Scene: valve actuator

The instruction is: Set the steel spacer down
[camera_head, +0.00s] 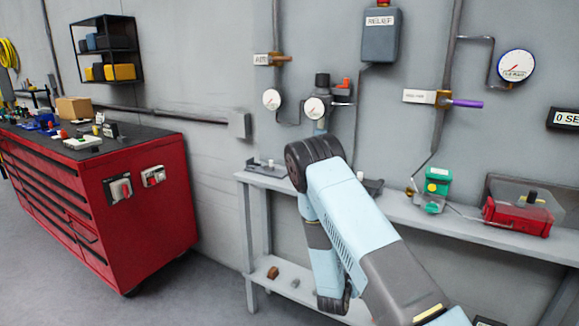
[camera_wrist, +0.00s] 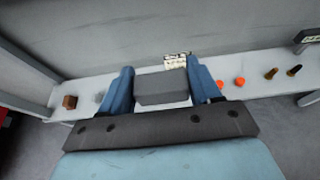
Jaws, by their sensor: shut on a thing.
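The steel spacer (camera_wrist: 162,90), a dark grey block, is between the two blue fingers of my gripper (camera_wrist: 160,70) in the wrist view. The fingers are closed on its left and right sides. A pale shelf (camera_wrist: 258,88) shows beyond and below the block. I cannot tell whether the block touches the shelf, since its underside is hidden. In the head view my arm hides the gripper and the spacer.
On the shelf are a brown block (camera_wrist: 69,102), orange discs (camera_wrist: 220,83) and two small dark-tipped pieces (camera_wrist: 271,73). A small label plate (camera_wrist: 177,61) is just behind the spacer. A grey wall backs the shelf. A red tool cabinet (camera_head: 150,215) stands at left.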

